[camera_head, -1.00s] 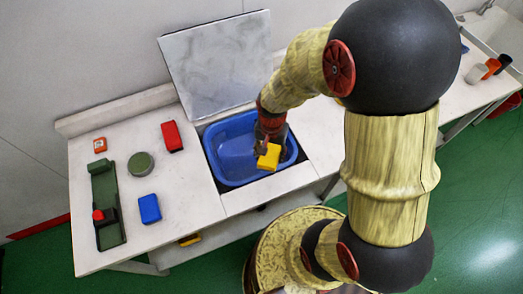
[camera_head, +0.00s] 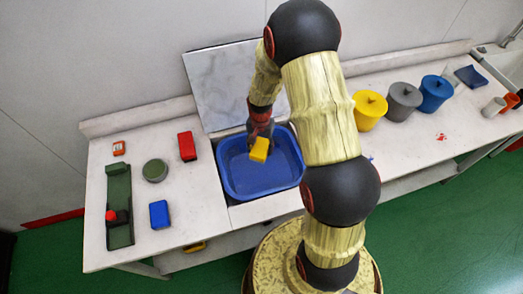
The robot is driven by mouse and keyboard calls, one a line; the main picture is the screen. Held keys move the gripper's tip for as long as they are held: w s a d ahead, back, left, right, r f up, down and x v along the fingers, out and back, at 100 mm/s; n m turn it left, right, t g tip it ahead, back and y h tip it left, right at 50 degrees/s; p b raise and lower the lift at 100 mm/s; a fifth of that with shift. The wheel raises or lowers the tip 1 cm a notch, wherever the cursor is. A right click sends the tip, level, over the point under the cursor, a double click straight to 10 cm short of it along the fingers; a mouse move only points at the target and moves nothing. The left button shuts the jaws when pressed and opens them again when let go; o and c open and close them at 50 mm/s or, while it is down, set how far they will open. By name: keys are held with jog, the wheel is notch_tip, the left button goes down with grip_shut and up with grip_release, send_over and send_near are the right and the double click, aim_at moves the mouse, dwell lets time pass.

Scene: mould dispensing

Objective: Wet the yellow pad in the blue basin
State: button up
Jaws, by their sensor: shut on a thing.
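The blue basin (camera_head: 232,184) is set into an opening in the bench, in front of a raised grey-white panel. The yellow pad (camera_head: 260,149) is in my gripper (camera_head: 258,141), over the inside of the basin near its back side. My gripper points down and is shut on the pad. The fingertips are partly hidden by the pad and the arm. I cannot tell whether the pad touches the basin floor or any water.
The raised panel (camera_head: 226,86) stands behind the basin. Left are a red block (camera_head: 187,146), a blue block (camera_head: 159,214), a round green tin (camera_head: 155,170) and a green tool (camera_head: 119,205).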

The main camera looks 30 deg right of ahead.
notch_tip(320, 180, down, 11)
jog(key=b, duration=0.7)
jog(key=shift+f, duration=0.15)
dwell(0.7)
jog(key=shift+r+p, duration=3.05)
jog(key=shift+r, duration=1.8)
jog(key=shift+r, duration=0.1)
jog(key=shift+r+p, duration=1.35)
jog(key=shift+r, duration=0.6)
